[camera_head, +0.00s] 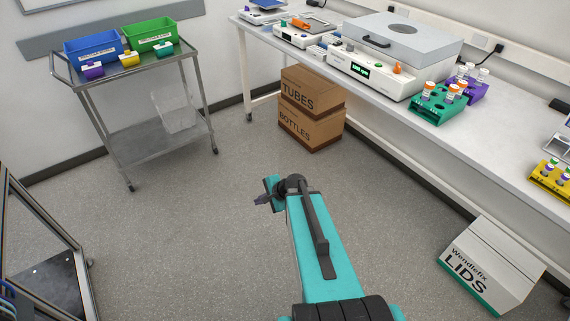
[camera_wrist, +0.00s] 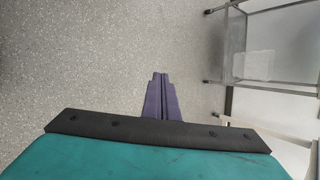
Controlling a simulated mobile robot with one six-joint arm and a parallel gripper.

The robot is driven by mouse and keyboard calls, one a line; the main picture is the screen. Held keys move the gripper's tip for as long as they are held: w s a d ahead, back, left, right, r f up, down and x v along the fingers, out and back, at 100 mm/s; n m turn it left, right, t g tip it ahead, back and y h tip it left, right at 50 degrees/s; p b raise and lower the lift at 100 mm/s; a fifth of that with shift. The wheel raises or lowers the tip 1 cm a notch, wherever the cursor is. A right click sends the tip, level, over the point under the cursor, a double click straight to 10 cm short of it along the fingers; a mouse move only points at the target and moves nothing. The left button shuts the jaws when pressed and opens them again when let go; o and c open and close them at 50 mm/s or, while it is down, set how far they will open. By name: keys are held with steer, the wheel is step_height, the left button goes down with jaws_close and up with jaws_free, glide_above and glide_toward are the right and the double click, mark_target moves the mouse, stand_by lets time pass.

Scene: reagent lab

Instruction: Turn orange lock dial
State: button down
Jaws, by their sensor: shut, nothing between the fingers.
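An orange dial (camera_head: 397,68) sits on the front right of a white benchtop machine with a grey lid (camera_head: 405,35) and a green lit display. Another orange part (camera_head: 299,23) shows on a smaller device further back on the bench, too small to tell what it is. My gripper (camera_head: 261,199) is over the open floor, well short of the bench and apart from both orange parts. In the wrist view its purple-grey fingers (camera_wrist: 160,77) are together and empty, with grey floor beyond. No dial shows in the wrist view.
The white bench (camera_head: 480,114) runs along the right. A green rack (camera_head: 437,105) and a purple rack (camera_head: 474,88) of bottles stand beside the machine. Stacked cardboard boxes (camera_head: 312,105), a metal trolley (camera_head: 150,137) and a LIDS box (camera_head: 490,265) stand on the floor. The middle floor is clear.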

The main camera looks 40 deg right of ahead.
steer(key=s+a+f+n+g, duration=0.6)
steer(key=s+a+f+n, duration=0.4)
steer(key=s+a, duration=0.4)
steer(key=s+a+f+n+g+h, duration=0.1)
steer(key=s+a+f+n+g, duration=0.1)
steer(key=s, duration=0.7)
steer(key=s+a+f+n+g+h, duration=0.2)
steer(key=s+a+f+n+g, duration=0.1)
steer(key=s+f+n+g, duration=0.2)
steer(key=s+n, duration=0.2)
steer(key=s, duration=0.2)
steer(key=shift+s+a, duration=0.2)
steer(key=shift+w+f, duration=0.1)
steer(key=shift+w, duration=0.05)
